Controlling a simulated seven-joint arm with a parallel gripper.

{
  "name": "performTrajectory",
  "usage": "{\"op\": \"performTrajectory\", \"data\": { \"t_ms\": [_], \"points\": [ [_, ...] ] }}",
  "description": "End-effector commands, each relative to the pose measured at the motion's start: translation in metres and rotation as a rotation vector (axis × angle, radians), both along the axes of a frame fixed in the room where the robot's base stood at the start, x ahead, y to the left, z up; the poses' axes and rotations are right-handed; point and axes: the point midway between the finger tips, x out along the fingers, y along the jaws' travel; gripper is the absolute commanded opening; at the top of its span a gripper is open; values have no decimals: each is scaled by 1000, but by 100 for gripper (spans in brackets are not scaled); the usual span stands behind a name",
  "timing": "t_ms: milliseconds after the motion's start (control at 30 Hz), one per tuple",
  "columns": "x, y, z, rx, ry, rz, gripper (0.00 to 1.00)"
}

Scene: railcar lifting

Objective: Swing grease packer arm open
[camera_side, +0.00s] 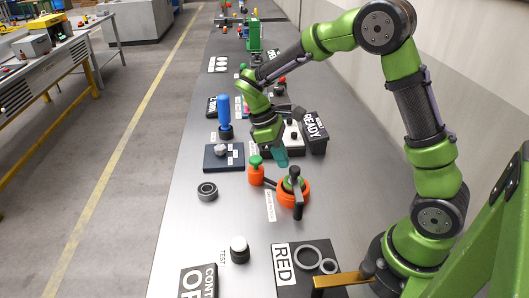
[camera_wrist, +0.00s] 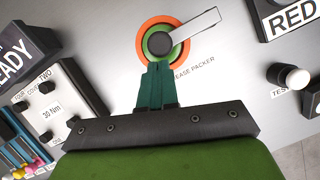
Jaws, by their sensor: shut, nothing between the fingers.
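The grease packer (camera_side: 293,190) has a round orange base with a green ring and a dark hub on top. It also shows in the wrist view (camera_wrist: 143,37). Its arm (camera_side: 298,207) reaches from the hub towards the front in the side view; in the wrist view the pale arm (camera_wrist: 198,29) points right and up. My gripper (camera_side: 283,160) is shut and empty, just behind and above the packer. In the wrist view its green fingertips (camera_wrist: 158,68) overlap the lower edge of the rings; I cannot tell whether they touch.
An orange pot with a green top (camera_side: 256,173) stands left of the packer. The READY box (camera_side: 313,132) is behind, the RED plate (camera_side: 287,272) in front. A bearing ring (camera_side: 207,191) and a white-topped TEST button (camera_side: 239,248) are nearby. Bare bench lies between them.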

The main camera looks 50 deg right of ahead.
Motion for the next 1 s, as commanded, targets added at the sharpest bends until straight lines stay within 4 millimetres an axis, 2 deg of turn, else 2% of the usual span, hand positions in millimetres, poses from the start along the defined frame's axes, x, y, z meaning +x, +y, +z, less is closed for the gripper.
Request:
{"op": "performTrajectory", "data": {
  "t_ms": [1000],
  "points": [
    [-12, -19, 0, 0, 2, -224, 0]
  ]
}}
